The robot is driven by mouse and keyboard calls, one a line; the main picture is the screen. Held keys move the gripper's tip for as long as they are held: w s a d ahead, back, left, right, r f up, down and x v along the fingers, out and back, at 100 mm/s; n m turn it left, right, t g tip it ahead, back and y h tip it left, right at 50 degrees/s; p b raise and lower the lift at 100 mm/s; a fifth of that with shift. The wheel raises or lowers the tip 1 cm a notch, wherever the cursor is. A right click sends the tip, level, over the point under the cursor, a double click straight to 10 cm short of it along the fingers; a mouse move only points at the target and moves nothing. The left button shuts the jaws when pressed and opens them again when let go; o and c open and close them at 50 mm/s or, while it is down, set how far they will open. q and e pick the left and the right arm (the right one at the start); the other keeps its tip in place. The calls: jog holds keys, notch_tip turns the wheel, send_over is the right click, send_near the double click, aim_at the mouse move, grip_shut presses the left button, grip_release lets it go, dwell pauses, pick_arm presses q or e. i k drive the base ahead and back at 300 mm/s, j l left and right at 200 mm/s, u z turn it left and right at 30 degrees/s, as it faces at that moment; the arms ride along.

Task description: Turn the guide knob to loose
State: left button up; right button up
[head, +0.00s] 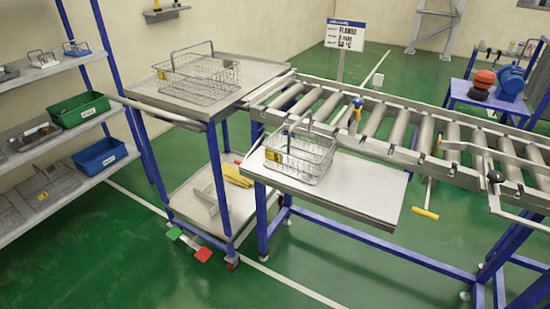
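A black knob (495,177) sits at the near right side of the roller conveyor (400,157), by a metal guide rail (489,160). It looks like the guide knob, but its setting is too small to read. A small blue and yellow part (357,103) stands among the rollers. A yellow-ended handle (425,213) hangs below the conveyor's near side. Neither of my grippers shows in the head view.
A wire basket (301,157) stands on the white side shelf (375,199). Another basket (200,76) stands on the cart (150,97) at left. Shelves with a green bin (80,112) and blue bin (100,156) line the left wall. Green floor is open in front.

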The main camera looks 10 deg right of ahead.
aim_at(495, 177)
jog(key=z, duration=1.65)
